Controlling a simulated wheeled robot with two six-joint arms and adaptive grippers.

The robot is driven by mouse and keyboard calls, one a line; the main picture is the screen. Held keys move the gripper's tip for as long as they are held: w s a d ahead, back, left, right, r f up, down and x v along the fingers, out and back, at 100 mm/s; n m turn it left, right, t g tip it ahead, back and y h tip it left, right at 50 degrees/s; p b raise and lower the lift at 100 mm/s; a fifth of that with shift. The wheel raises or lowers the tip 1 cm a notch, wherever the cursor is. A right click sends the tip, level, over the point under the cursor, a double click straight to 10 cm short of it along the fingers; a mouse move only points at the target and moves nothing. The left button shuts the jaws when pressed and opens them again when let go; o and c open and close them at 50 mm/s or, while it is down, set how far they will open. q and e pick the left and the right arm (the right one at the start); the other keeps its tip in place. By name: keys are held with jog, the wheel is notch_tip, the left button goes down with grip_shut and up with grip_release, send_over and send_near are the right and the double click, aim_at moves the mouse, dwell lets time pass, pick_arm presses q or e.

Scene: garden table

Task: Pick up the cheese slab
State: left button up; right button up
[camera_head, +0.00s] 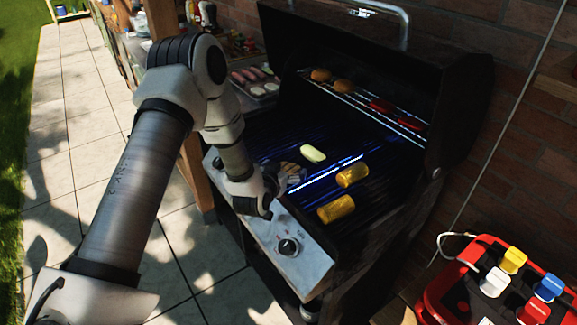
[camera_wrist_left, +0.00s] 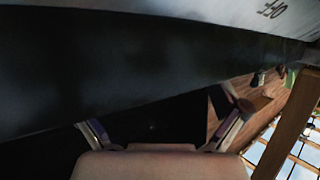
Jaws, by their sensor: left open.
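A pale, light yellow-green slab (camera_head: 312,153) lies on the dark grill grate. It may be the cheese slab, but I cannot tell for sure. A grey-brown piece with dark marks (camera_head: 291,172) lies just left of it, partly hidden near my arm. My left gripper (camera_head: 264,207) is at the grill's front control panel, below and left of these pieces and apart from the pale slab. In the left wrist view my left gripper (camera_wrist_left: 160,136) is open, with its two fingers apart and only darkness between them; no slab shows there. My right gripper is in neither view.
Two yellow corn pieces (camera_head: 352,175) lie on the grate. The metal panel (camera_head: 290,245) with a knob is close to my left gripper. The raised lid (camera_head: 350,50) and upper rack (camera_head: 365,108) with food stand behind. A red crate (camera_head: 440,295) with coloured-capped containers is at lower right.

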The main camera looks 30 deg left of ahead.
pick_arm(q)
jog(key=shift+w+f, duration=0.3)
jog(key=shift+w, duration=0.4)
jog(key=shift+s, duration=0.2)
jog(key=c, duration=1.2)
jog(key=shift+o, duration=0.2)
jog(key=shift+r, duration=0.15)
